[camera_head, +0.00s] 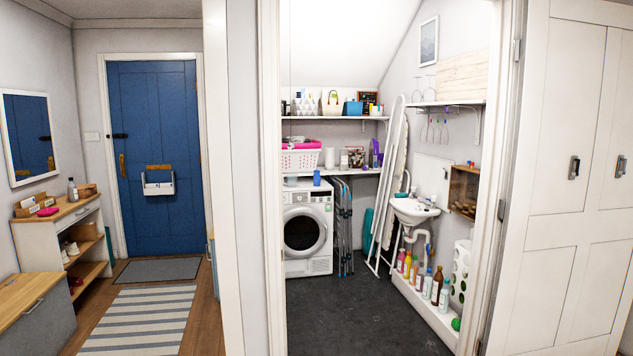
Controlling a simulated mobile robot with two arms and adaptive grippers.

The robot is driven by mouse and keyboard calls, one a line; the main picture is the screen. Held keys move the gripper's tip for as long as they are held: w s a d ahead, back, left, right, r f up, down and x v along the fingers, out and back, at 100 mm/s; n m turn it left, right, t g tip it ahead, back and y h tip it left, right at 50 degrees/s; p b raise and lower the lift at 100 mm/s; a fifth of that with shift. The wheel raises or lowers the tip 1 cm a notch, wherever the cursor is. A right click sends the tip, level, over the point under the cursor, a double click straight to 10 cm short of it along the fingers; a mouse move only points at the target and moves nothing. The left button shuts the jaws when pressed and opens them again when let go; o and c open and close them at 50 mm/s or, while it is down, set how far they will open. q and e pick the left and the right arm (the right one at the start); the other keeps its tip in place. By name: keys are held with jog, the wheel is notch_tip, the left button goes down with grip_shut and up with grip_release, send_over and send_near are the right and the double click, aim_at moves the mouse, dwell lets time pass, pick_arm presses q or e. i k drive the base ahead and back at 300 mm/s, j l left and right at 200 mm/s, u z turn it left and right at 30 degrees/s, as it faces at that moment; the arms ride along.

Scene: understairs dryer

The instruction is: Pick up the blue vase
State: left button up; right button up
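A small blue cup-shaped object (317,178), which looks like the blue vase, stands upright on top of the white front-loading machine (318,264) inside the understairs room. It is near the right part of the machine's top, below the shelf that holds a laundry basket. It is small in the picture, so its exact shape is hard to tell. Neither of my grippers shows in the head view.
The doorway frame (270,200) opens onto a clear dark floor (352,315). A folded drying rack (345,225) and an ironing board (390,185) stand right of the machine. A sink (412,209) and several bottles on a low ledge (420,300) line the right wall.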

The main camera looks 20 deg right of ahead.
aim_at(316, 179)
jog(key=z, duration=1.35)
jog(key=i, duration=0.9)
jog(key=i+j+z, duration=0.1)
jog(key=i, duration=0.4)
jog(key=i+j, duration=0.1)
jog(key=i, duration=0.45)
jog(key=i+j+z, duration=0.1)
jog(key=i, duration=0.45)
jog(key=i+u, duration=0.25)
jog(key=i, duration=0.3)
jog(key=i+u, duration=0.2)
jog(key=i, duration=0.35)
jog(key=i+l+u, duration=0.25)
jog(key=i, duration=0.3)
jog(key=i+l+u, duration=0.2)
jog(key=i, duration=0.3)
